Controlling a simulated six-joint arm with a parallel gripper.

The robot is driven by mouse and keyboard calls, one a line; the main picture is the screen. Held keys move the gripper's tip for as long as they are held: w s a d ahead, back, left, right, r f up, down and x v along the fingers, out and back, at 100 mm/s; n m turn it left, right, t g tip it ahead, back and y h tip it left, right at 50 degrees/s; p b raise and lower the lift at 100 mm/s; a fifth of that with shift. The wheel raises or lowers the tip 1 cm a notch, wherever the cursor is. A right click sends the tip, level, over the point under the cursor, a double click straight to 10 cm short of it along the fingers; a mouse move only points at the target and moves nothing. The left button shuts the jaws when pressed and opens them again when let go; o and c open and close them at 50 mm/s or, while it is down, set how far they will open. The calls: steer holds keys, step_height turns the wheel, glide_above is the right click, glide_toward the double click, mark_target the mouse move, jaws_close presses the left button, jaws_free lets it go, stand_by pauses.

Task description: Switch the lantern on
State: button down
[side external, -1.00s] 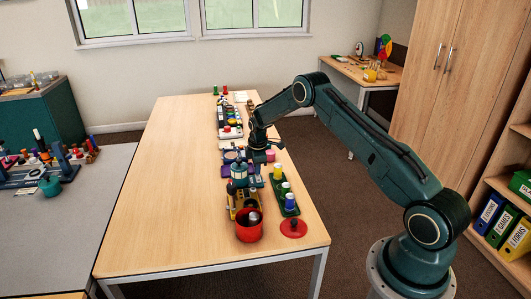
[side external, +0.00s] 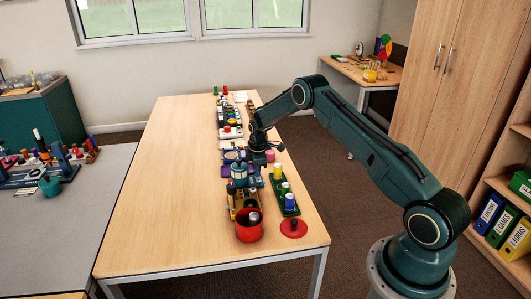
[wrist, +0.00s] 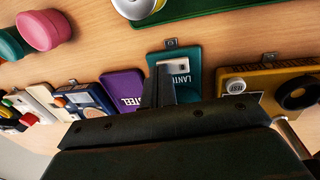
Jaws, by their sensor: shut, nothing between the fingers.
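The lantern's teal base plate (wrist: 197,58) is at the upper middle of the wrist view, with a partly covered label starting "LANT". A small pale switch-like part (wrist: 172,63) sits on the plate. My gripper (wrist: 158,84) is shut and empty, and its fingers overlap the plate's left part and label in that view. I cannot tell whether they touch it. In the side view, my gripper (side external: 258,170) is low over the table, just right of a teal cylindrical body (side external: 238,171) that appears to be the lantern. Whether it is lit cannot be told.
A purple plate (wrist: 122,88) lies left of the lantern plate, and a yellow device (wrist: 245,83) lies right. A red pot (side external: 249,231), a red disc (side external: 293,228) and a green tray (side external: 279,190) stand nearer the table's front. The table's left half (side external: 170,190) is clear.

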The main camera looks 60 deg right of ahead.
steer(key=shift+r, duration=3.45)
steer(key=s+a+r+m+t, duration=0.1)
steer(key=s+a+r, duration=0.35)
steer(key=r, duration=0.45)
steer(key=s+a+r+m, duration=0.2)
steer(key=s+a+r, duration=0.3)
steer(key=r, duration=0.4)
steer(key=s+a+r+m+t, duration=0.1)
steer(key=s+a+r, duration=0.2)
steer(key=a+r, duration=0.5)
steer(key=s+a+r+m+t, duration=0.1)
steer(key=s+a, duration=0.3)
steer(key=s, duration=0.9)
steer(key=s+a+r+m+t+y, duration=0.1)
steer(key=s+a+m, duration=0.3)
steer(key=s, duration=0.9)
steer(key=shift+s+a+r, duration=0.2)
steer(key=shift+a+r, duration=0.2)
steer(key=shift+r, duration=0.2)
